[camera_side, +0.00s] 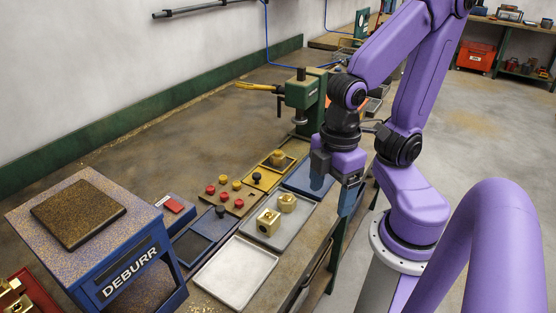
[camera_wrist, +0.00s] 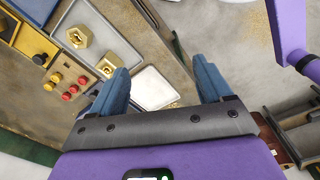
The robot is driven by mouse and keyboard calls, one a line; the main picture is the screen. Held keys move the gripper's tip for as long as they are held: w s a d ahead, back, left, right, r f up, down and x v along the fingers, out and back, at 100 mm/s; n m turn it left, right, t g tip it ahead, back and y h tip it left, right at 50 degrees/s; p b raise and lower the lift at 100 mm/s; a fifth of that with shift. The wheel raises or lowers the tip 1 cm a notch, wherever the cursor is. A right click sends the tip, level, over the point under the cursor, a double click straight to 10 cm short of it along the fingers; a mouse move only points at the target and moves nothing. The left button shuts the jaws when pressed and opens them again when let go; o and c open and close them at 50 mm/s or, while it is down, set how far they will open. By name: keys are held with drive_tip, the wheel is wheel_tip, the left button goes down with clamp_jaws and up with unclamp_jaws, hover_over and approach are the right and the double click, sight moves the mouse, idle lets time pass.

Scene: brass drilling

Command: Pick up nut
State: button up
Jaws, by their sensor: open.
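A brass hex nut (camera_side: 287,202) with a hole in its top sits on the grey tray (camera_side: 290,232). It also shows at the upper left of the wrist view (camera_wrist: 80,37). A brass block (camera_side: 268,221) with a hole in its side sits close by on the same tray; it also shows in the wrist view (camera_wrist: 109,64). My gripper (camera_side: 335,190) is above and to the right of the nut in the side view. Its blue fingers (camera_wrist: 160,75) are wide apart with nothing between them in the wrist view.
An empty pale tray (camera_side: 236,271) lies in front of the grey tray. A green drill press (camera_side: 304,95) stands behind. The blue DEBURR stand (camera_side: 130,273) is at the lower left.

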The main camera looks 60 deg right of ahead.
drive_tip(key=n+t+h, duration=1)
drive_tip(key=n+h, duration=0.2)
hover_over(280, 155)
drive_tip(key=s+a, duration=0.1)
drive_tip(key=s, duration=0.3)
wheel_tip(280, 155, down, 6)
drive_tip(key=f+n+y, duration=0.1)
drive_tip(key=f, duration=0.1)
drive_tip(key=w+f+n+t+y, duration=0.1)
drive_tip(key=f+n+y, duration=0.1)
drive_tip(key=f, duration=0.1)
drive_tip(key=f+n+y, duration=0.1)
drive_tip(key=f+n, duration=0.1)
drive_tip(key=f, duration=0.1)
drive_tip(key=shift+w+a+f, duration=0.15)
drive_tip(key=shift+w, duration=0.05)
drive_tip(key=shift+a+f+y, duration=0.1)
drive_tip(key=shift+f+y, duration=0.25)
drive_tip(key=shift+y, duration=0.15)
drive_tip(key=shift+t, duration=0.3)
drive_tip(key=shift+x, duration=2.45)
drive_tip(key=c, duration=1.4)
